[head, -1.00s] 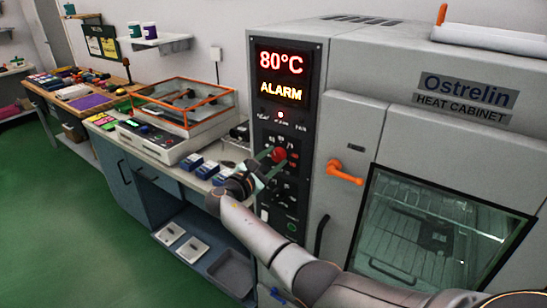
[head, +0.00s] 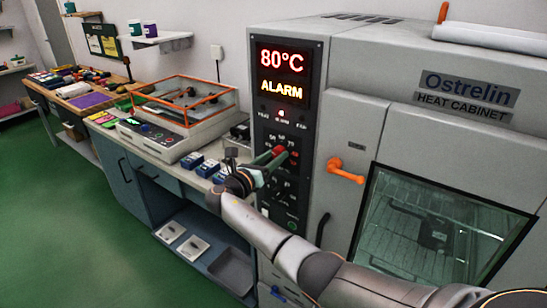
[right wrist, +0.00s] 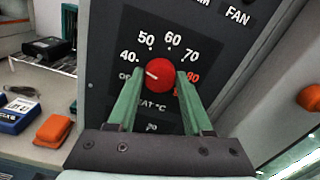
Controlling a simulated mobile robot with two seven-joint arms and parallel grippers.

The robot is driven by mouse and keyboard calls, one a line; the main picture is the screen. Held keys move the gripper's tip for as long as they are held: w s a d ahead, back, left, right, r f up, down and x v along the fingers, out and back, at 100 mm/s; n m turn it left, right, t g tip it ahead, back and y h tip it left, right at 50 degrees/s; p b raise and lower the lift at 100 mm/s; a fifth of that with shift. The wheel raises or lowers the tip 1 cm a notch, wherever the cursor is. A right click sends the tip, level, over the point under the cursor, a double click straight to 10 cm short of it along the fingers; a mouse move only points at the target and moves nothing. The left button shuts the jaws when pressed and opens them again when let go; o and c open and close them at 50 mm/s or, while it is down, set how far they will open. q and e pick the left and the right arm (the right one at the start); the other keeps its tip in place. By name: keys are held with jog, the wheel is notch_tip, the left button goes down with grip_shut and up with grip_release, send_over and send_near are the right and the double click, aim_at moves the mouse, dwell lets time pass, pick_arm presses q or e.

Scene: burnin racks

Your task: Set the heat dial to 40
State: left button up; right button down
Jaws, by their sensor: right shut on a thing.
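The heat dial is a red round knob (right wrist: 162,74) on the dark control panel (head: 279,200); it also shows in the head view (head: 280,151). Numbers from 40 to 70 and red marks ring it, with OFF at the left. Its white pointer points left and slightly up, between OFF and 40 as far as I can tell. My right gripper (right wrist: 161,82) is shut on the knob, one green finger on each side; it also shows in the head view (head: 276,160). The display (head: 282,75) reads 80°C and ALARM. My left gripper is not in view.
An orange door handle (head: 346,172) sticks out to the right of the panel. The cabinet door has a window (head: 440,225). Left of the cabinet, a bench holds blue boxes (head: 205,166) and an orange-framed machine (head: 183,100).

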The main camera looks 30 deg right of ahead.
jog(key=shift+n, duration=0.5)
jog(key=shift+c, duration=1.6)
grip_release()
jog(key=b+v, duration=0.1)
jog(key=v, duration=1.1)
jog(key=shift+a, duration=0.25)
jog(key=shift+s, duration=0.1)
